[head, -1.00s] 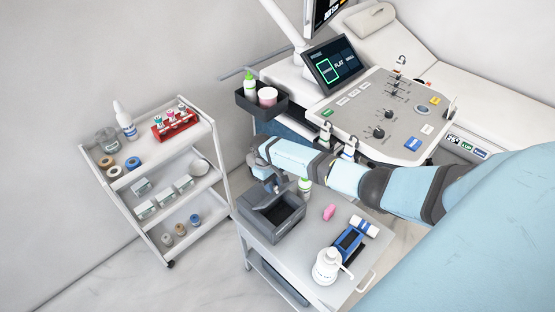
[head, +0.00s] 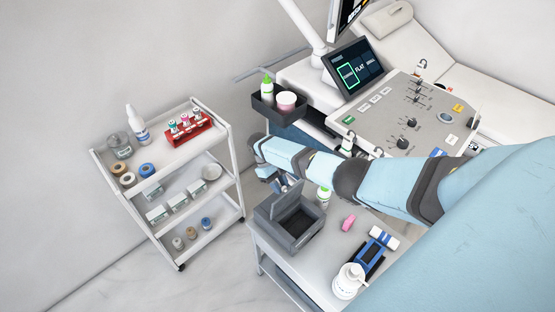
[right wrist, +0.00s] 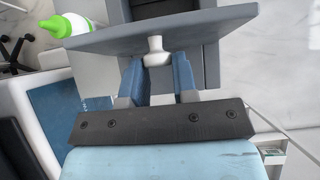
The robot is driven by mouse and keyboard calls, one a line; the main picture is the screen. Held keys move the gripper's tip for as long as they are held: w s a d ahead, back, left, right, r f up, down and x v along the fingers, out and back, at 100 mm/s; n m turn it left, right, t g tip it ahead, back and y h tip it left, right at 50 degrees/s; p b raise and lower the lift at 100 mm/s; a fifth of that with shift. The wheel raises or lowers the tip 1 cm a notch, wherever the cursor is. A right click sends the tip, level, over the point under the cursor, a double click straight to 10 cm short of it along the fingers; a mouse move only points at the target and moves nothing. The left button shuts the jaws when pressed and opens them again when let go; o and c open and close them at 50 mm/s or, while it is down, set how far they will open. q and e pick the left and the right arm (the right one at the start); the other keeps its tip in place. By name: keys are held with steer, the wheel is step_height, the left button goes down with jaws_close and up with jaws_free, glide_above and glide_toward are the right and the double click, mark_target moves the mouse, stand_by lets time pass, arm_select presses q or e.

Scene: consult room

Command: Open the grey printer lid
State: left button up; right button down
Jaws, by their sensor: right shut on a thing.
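The grey printer (head: 297,238) stands on the small cart's top. Its lid (head: 285,206) is raised at a tilt over the dark inside. My right gripper (head: 273,176) is behind the lid, partly hidden by my arm and the lid. In the right wrist view, the lid (right wrist: 112,36) shows as a grey plate with a white knob (right wrist: 155,52). My right gripper's blue fingers (right wrist: 158,80) are shut on this knob. My left gripper is out of view.
A green-capped bottle (head: 323,197) stands close to the printer's right side. A pink item (head: 348,222), a blue device (head: 372,253) and a white pump bottle (head: 348,281) are also on the cart. A white shelf trolley (head: 193,150) stands left. The ultrasound console (head: 430,120) is behind my arm.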

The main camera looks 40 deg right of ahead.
steer(key=shift+s+a+f, duration=0.1)
steer(key=shift+s+f, duration=0.25)
steer(key=shift+s, duration=0.05)
steer(key=c, duration=0.9)
jaws_free()
steer(key=shift+w, duration=0.1)
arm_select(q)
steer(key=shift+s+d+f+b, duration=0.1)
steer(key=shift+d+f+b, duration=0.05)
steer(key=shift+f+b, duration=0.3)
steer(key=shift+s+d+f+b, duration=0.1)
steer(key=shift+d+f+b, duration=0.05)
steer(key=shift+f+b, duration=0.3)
arm_select(e)
steer(key=v, duration=1.4)
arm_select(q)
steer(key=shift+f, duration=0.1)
arm_select(e)
steer(key=shift+f, duration=0.15)
